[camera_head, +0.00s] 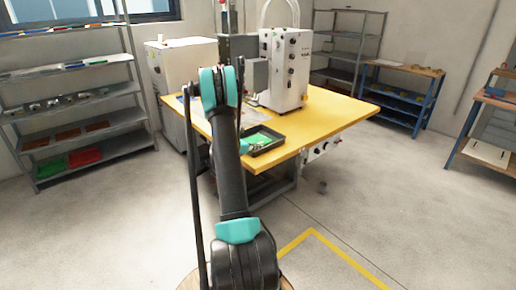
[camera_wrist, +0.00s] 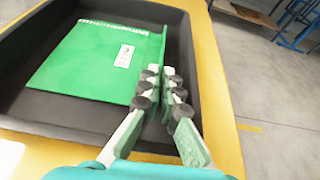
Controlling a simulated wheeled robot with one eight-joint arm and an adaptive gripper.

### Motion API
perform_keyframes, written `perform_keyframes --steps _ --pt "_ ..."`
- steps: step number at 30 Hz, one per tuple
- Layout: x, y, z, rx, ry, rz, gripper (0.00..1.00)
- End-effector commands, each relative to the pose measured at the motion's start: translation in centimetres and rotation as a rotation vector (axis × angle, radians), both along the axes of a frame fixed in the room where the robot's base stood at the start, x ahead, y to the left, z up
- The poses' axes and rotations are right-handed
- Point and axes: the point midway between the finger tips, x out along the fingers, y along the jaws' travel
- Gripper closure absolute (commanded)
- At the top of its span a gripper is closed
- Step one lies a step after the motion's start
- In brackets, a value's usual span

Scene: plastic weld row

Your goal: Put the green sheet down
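A dark tray (camera_wrist: 60,118) fills much of the wrist view, and the tray (camera_head: 270,147) also sits at the near part of the yellow table in the head view. A flat green piece (camera_wrist: 90,60) with a white label and printed edge lies in it. A thin green sheet (camera_wrist: 164,42) stands on edge along that piece's right side, between the fingertips of my gripper (camera_wrist: 160,78). The fingers are closed in on both sides of it, inside the tray by its right wall. Whether the upright sheet touches the tray floor is hidden.
The yellow table (camera_head: 335,107) carries a white machine (camera_head: 285,68) behind the tray. Its right part is clear. A grey shelf rack (camera_head: 72,100) stands left, and a blue-framed bench (camera_head: 402,95) stands at the back right. The floor on the right is open.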

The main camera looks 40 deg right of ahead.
Motion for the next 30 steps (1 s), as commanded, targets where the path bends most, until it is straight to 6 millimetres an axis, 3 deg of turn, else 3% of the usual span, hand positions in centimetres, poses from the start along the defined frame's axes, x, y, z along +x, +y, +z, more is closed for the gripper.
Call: perform_keyframes --steps 3,6,17,23,30 --pt "0.0 0.0 -0.3 0.0 0.0 0.0 1.0" --pt "0.0 0.0 -0.2 0.0 0.0 0.0 0.86" --pt "0.0 0.0 0.1 0.0 0.0 0.0 0.86" --pt "-0.2 2.7 1.1 0.0 0.0 0.003 0.86" --pt "-0.7 7.3 3.1 0.0 0.0 0.003 0.86"
